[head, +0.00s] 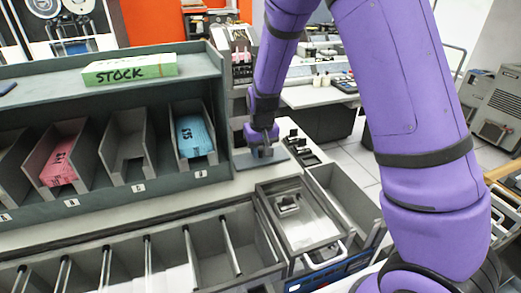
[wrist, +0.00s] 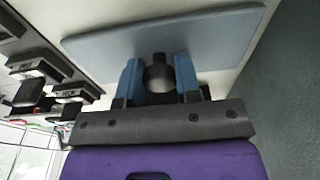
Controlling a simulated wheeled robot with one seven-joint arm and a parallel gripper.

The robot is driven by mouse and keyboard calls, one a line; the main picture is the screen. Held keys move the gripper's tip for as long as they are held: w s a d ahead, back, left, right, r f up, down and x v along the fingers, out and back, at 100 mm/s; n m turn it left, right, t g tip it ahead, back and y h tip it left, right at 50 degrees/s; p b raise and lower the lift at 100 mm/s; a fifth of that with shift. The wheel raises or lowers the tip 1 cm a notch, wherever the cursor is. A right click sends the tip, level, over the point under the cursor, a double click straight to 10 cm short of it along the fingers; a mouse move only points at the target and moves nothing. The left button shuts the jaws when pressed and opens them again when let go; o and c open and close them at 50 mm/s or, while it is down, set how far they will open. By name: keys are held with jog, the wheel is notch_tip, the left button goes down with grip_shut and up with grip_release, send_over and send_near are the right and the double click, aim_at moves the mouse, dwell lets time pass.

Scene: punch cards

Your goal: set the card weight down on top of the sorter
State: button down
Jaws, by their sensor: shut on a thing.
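The card weight is a flat blue-grey plate (head: 274,160) with a dark knob. My gripper (head: 264,145) is shut on the knob, and the plate sits low over the pale top (head: 225,185), just right of the rack. I cannot tell whether it touches. In the wrist view, blue fingers (wrist: 158,78) clasp the knob with the plate (wrist: 215,32) beyond. A grey unit with several pockets and silver rods (head: 146,262), seemingly the sorter, lies along the front. No label names it.
A dark grey-green rack (head: 232,100) with slots holding pink cards (head: 58,163) and blue cards (head: 195,137) stands left of the weight. A green STOCK box (head: 130,71) lies on it. A grey tray (head: 300,222) is in front. Small dark items (head: 303,147) stand to the right.

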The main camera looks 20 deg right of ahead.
jog(key=shift+f, duration=0.1)
jog(key=c, duration=0.8)
grip_release()
jog(key=s+d+r, duration=0.1)
jog(key=s+r, duration=0.3)
jog(key=r, duration=0.6)
jog(key=s+d+r, duration=0.2)
jog(key=s+r, duration=0.2)
jog(key=r, duration=0.6)
jog(key=s+d+r+t, duration=0.2)
jog(key=s+r, duration=0.2)
jog(key=s, duration=0.7)
jog(key=s+d+r+t, duration=0.1)
jog(key=s+d+r, duration=0.1)
jog(key=s, duration=1)
jog(key=shift+r+t, duration=0.4)
jog(key=shift+r, duration=0.5)
